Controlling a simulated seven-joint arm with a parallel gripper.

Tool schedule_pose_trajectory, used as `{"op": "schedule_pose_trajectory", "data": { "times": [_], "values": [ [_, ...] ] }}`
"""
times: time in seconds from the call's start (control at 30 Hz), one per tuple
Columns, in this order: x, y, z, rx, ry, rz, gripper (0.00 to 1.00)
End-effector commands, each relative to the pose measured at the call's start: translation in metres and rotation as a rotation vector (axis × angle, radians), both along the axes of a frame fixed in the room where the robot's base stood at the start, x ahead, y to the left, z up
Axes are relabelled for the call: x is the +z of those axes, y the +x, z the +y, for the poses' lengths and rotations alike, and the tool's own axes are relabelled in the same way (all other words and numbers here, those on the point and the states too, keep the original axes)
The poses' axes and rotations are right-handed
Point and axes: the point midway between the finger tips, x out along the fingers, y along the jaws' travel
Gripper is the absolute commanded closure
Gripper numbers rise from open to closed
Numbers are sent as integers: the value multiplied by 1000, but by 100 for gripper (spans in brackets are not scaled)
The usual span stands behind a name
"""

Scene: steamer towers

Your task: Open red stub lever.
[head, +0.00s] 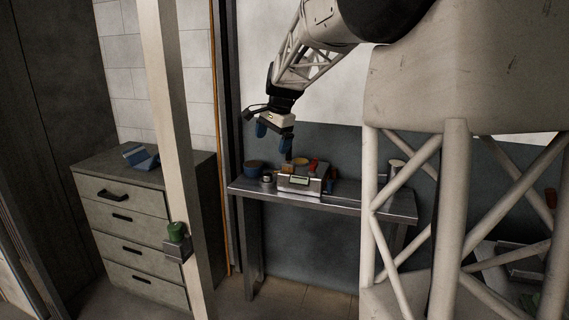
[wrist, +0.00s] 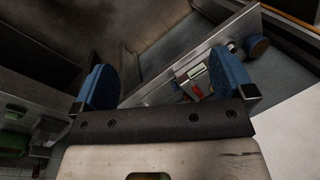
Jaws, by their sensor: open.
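A small red piece (head: 313,165), which may be the red stub lever, shows at the back of a silver box with a display (head: 300,182) on the metal table. In the wrist view a red piece (wrist: 197,91) shows beside the box's display (wrist: 194,72), left of the right finger. Its exact shape is too small to tell. My gripper (head: 274,137) is open and empty, with blue fingers pointing down, above and a little left of the box. The same open fingers (wrist: 165,82) frame the wrist view, and the table lies well beyond them.
The metal table (head: 345,200) also holds a blue bowl (head: 253,168), a small jar (head: 267,180) and a pale-topped container (head: 396,168). A drawer cabinet (head: 140,220) with a blue object (head: 140,156) stands left. A post (head: 172,130) carries a green knob (head: 177,231).

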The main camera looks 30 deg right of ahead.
Motion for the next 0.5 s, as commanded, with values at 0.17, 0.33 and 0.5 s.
{"op": "schedule_pose_trajectory", "data": {
  "times": [0.17,0.33,0.5],
  "values": [
    [-7,38,-31,-105,35,11,0],
    [-16,71,-60,-205,70,25,0],
    [-27,103,-91,-302,106,37,0]
  ]
}}
